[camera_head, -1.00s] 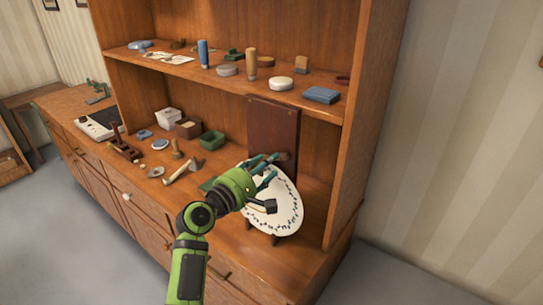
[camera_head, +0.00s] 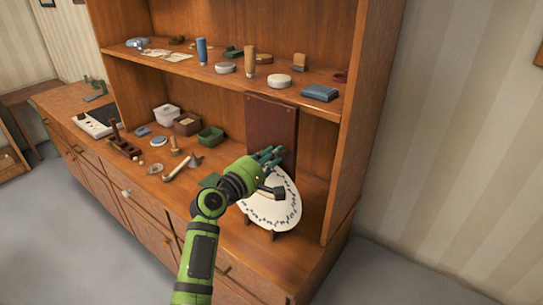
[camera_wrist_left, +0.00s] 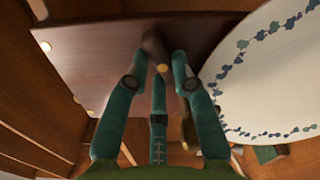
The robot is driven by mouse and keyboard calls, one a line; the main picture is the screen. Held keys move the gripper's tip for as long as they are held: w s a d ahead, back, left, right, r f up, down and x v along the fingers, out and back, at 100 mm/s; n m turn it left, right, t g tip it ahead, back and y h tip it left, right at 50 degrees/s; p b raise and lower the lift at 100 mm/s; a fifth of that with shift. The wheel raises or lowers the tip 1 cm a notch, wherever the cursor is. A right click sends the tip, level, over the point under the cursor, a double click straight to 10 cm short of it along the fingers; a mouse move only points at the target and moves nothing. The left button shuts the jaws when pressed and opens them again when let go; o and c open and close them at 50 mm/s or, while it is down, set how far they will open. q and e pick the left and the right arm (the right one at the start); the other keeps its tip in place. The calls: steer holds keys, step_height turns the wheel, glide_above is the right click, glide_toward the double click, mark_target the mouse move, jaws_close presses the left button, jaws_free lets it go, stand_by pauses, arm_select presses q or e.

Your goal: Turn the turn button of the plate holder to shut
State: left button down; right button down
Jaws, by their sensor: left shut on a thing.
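The plate holder (camera_head: 272,125) is a dark wooden board standing upright on the sideboard top. A white plate (camera_head: 275,210) with a blue leaf border leans on it, partly hidden by my arm; it also shows at the right of the left wrist view (camera_wrist_left: 275,75). My left gripper (camera_head: 272,155) is in front of the board, above the plate. In the left wrist view its teal fingers (camera_wrist_left: 162,70) are shut around the dark turn button (camera_wrist_left: 154,46), with a brass-coloured spot between the fingertips. The fingers cover much of the button. My right gripper is out of view.
A green box (camera_head: 211,138), a brown box (camera_head: 187,124) and small tools lie left of my arm. A shelf (camera_head: 225,77) with jars and blocks runs above. The cabinet's side wall (camera_head: 365,120) stands close on the right.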

arm_select(q)
steer(key=m+b, duration=0.2)
steer(key=m, duration=0.3)
steer(key=shift+r, duration=0.2)
steer(key=c, duration=1)
jaws_free()
steer(key=shift+c, duration=0.2)
steer(key=v, duration=1.2)
steer(key=shift+d, duration=0.1)
